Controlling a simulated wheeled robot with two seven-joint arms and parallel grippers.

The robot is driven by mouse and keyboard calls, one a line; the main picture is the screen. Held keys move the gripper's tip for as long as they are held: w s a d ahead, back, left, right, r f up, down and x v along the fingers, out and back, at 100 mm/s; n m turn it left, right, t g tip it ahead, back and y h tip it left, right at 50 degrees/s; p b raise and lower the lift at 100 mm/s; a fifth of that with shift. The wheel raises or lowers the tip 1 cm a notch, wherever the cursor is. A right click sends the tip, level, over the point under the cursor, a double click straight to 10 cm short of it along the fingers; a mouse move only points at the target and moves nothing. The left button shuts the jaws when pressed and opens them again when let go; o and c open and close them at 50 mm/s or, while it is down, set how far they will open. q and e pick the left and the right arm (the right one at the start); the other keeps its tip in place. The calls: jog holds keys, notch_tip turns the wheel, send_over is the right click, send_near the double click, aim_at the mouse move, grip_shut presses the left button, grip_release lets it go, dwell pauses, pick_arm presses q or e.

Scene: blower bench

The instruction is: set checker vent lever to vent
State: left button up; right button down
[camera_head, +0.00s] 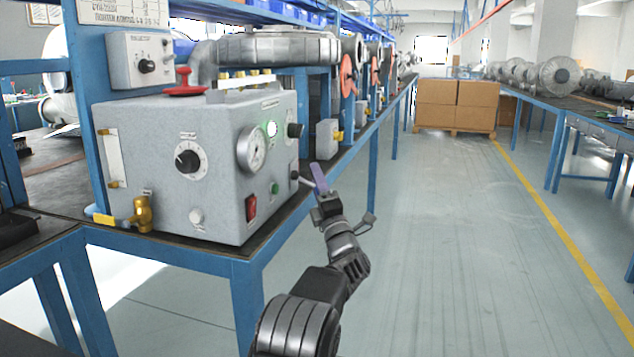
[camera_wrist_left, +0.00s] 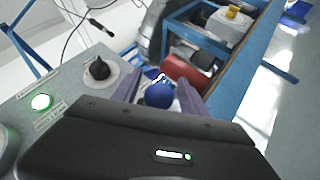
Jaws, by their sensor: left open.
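The grey checker box (camera_head: 195,180) stands on the blue-framed bench at left in the head view, with a round gauge (camera_head: 252,148), a dial and a red switch on its front. My left gripper (camera_head: 318,178) is beside the box's right side, its purple fingers pointing up. In the left wrist view the open fingers (camera_wrist_left: 160,95) stand on either side of a blue ball knob (camera_wrist_left: 159,94), which looks like a lever's end; contact cannot be told. The lever's rod and labels are mostly hidden. My right gripper is not in view.
A black knob (camera_wrist_left: 97,70) and lit green lamp (camera_wrist_left: 41,102) are on the panel near the left gripper. A brass valve (camera_head: 142,215) with a yellow handle is at the box's lower left. The aisle floor (camera_head: 450,230) at right is clear.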

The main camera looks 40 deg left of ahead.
pick_arm(q)
jog(key=v, duration=0.7)
jog(key=shift+s+d+f+p, duration=0.2)
jog(key=shift+d+p, duration=0.1)
jog(key=shift+p, duration=0.1)
jog(key=shift+w+f, duration=0.1)
